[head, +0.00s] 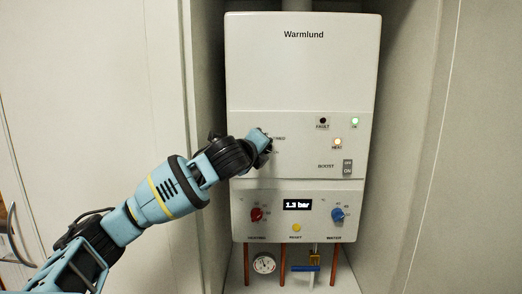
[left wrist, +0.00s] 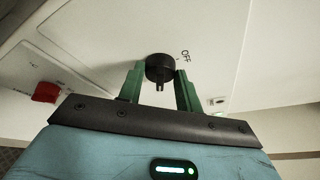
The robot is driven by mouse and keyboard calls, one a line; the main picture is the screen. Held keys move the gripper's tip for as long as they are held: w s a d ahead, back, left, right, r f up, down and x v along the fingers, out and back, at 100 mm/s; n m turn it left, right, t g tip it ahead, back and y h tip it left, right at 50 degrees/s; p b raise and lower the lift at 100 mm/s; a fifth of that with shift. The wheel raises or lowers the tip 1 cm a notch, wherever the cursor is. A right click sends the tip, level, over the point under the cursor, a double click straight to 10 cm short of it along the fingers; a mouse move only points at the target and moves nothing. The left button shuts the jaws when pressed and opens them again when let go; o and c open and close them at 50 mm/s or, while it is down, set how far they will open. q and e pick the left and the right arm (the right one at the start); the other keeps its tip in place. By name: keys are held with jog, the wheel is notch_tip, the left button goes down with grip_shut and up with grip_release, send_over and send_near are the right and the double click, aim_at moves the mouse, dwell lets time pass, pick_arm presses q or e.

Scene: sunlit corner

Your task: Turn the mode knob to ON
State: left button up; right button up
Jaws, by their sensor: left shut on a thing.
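The mode knob (left wrist: 159,66) is a round black knob on the white boiler front, with the word OFF printed beside it in the left wrist view. My left gripper (left wrist: 160,90) has its two green fingers on either side of the knob and is shut on it. In the head view my left gripper (head: 266,143) is at the left of the boiler (head: 300,75) and hides the knob. A partly covered label shows just right of it. I cannot tell which mark the knob points to. My right gripper is in neither view.
Below are a red heating knob (head: 257,214), a blue water knob (head: 337,214), a yellow reset button (head: 297,228) and a display (head: 298,204) reading 1.3 bar. A boost switch (head: 347,169) is at right. Cabinet walls flank the boiler closely.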

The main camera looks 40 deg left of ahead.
pick_arm(q)
jog(key=shift+r+m, duration=0.1)
jog(key=shift+m, duration=0.3)
dwell(0.3)
jog(key=o, duration=1)
jog(key=shift+s, duration=0.1)
jog(key=v, duration=0.7)
jog(key=shift+s+d+r, duration=0.2)
